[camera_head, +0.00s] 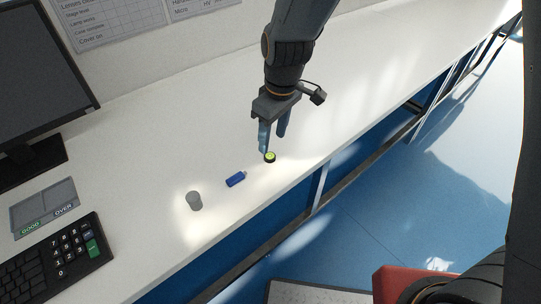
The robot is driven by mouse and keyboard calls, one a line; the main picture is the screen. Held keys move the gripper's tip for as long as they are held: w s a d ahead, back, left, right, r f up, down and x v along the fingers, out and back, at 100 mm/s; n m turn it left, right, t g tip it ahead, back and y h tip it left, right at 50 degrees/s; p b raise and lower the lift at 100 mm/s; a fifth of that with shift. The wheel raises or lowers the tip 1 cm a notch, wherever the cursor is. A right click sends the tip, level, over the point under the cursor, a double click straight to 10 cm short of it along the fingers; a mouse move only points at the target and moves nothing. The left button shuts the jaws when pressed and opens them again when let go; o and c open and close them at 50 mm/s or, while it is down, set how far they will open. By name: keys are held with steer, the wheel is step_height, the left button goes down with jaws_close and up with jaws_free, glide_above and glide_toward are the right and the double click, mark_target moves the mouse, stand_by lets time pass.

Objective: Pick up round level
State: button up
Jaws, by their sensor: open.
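The round level (270,157) is a small dark disc with a yellow-green centre. It lies on the white bench top near the front edge, in the middle of the head view. My gripper (273,144) points down right above and beside it, with its two bluish-grey fingers apart. The left fingertip comes very close to the level and overlaps its upper edge in this view. I cannot tell whether they touch. Nothing is seen held between the fingers.
A blue block-like object (236,179) and a grey cylinder (194,201) stand on the bench to the left. Further left are a two-part tray marked GOOD and OVER (45,208), a keyboard (58,258) and a monitor (35,90). The bench right of my gripper is clear.

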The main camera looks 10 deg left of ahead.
mark_target(270, 156)
steer(key=shift+w+a+f+p, duration=0.15)
steer(key=shift+f+p, duration=0.25)
steer(key=shift+f, duration=1.25)
steer(key=shift+w+a+f+p, duration=0.15)
steer(key=shift+f+p, duration=0.25)
steer(key=shift+f, duration=1.25)
steer(key=c, duration=1.1)
steer(key=shift+r, duration=0.1)
